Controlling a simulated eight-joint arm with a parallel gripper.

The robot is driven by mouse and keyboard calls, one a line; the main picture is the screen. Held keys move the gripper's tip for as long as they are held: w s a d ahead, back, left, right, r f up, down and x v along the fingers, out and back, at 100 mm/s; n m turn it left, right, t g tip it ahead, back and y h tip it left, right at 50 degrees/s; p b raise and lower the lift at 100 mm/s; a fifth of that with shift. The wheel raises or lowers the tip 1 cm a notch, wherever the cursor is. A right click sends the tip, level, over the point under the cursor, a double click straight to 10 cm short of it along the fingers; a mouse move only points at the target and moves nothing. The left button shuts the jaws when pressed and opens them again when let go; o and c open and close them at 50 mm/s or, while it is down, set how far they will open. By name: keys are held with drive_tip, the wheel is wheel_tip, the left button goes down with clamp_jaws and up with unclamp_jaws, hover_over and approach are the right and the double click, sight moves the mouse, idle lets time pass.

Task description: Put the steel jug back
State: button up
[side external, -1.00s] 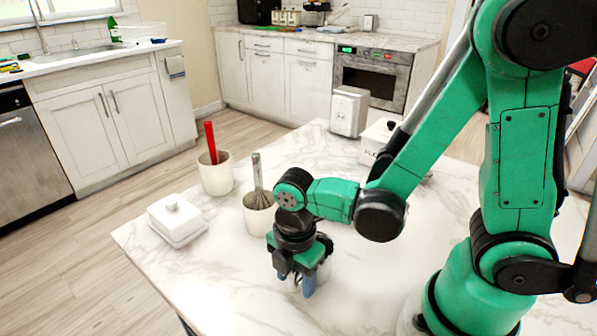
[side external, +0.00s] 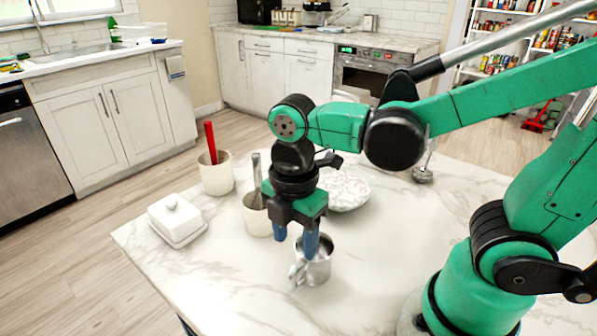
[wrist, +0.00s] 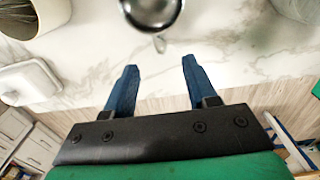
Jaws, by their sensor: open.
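The steel jug (side external: 319,268) stands upright on the white marble counter (side external: 225,285), with its handle towards the lower left. In the wrist view the jug (wrist: 152,14) is cut off at the top edge, and its handle points down towards the fingers. My gripper (side external: 296,246) is open and empty, with its blue fingers pointing down. It is above and just behind the jug in the side view, one finger overlapping the rim. In the wrist view my gripper (wrist: 157,72) has only counter and floor between its fingers, clear of the jug.
A pot with a whisk (side external: 256,217) is close left of my gripper, and a pot with a red-handled utensil (side external: 216,175) is behind it. A lidded white butter dish (side external: 177,222) is at left. The front counter is clear.

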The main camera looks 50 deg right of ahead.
sight(298, 245)
drive_tip(key=shift+r, duration=1.6)
drive_tip(key=shift+d+m, duration=0.15)
drive_tip(key=shift+m, duration=0.25)
drive_tip(key=d+m+t, duration=0.1)
drive_tip(key=m, duration=0.2)
drive_tip(key=w+d+m+t, duration=0.1)
drive_tip(key=m, duration=0.2)
drive_tip(key=w+d+m+t, duration=0.1)
drive_tip(key=m, duration=0.1)
drive_tip(key=shift+f+m+t, duration=0.1)
drive_tip(key=shift+m+t, duration=0.3)
drive_tip(key=m, duration=0.2)
drive_tip(key=d+m+t, duration=0.1)
drive_tip(key=m, duration=0.1)
drive_tip(key=w+d+m+t, duration=0.1)
drive_tip(key=shift+m, duration=0.4)
drive_tip(key=m, duration=0.1)
drive_tip(key=t, duration=0.1)
drive_tip(key=d+m, duration=0.1)
drive_tip(key=shift+w+r+m, duration=0.2)
drive_tip(key=shift+w+m, duration=0.05)
drive_tip(key=shift+m, duration=0.05)
